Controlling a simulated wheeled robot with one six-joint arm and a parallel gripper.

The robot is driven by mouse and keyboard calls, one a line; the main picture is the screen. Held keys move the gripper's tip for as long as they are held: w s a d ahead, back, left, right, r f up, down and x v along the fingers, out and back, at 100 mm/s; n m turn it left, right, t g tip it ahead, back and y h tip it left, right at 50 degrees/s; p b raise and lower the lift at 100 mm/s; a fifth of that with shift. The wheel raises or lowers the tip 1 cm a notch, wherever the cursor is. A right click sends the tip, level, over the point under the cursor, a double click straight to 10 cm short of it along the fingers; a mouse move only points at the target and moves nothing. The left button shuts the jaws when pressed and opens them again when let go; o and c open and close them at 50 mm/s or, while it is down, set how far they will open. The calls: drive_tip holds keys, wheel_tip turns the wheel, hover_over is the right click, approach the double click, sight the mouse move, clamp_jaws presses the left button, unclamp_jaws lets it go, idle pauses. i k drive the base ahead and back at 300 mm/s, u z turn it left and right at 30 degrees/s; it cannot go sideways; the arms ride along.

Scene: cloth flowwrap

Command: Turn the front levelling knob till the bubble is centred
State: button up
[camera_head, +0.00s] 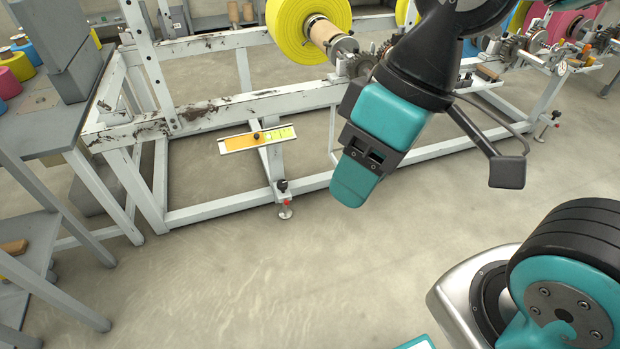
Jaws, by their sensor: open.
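A small black knob (282,186) with a red part below it stands on a levelling foot (286,211) at the front of the white frame. A white-edged strip (240,143) lies across an arm of the frame above it, orange on the left and yellow-green on the right. I cannot make out a bubble at this size. My gripper (352,188) hangs to the right of the front knob, apart from it, pointing down. It is open and empty; one teal finger hides most of the other.
The white machine frame (240,210) has low rails behind and beside the knob. A yellow roll (305,22) is mounted above. A grey table (45,125) stands at the left. Another foot (543,132) is at the far right. The floor (250,285) in front is clear.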

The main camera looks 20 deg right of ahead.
sight(282, 185)
drive_tip(key=z, duration=0.05)
drive_tip(key=k, duration=0.55)
drive_tip(key=u, duration=0.65)
drive_tip(key=i, duration=0.35)
drive_tip(key=u, duration=0.7)
drive_tip(key=i, duration=0.75)
drive_tip(key=z, duration=0.65)
drive_tip(key=i, duration=0.65)
drive_tip(key=z, duration=0.75)
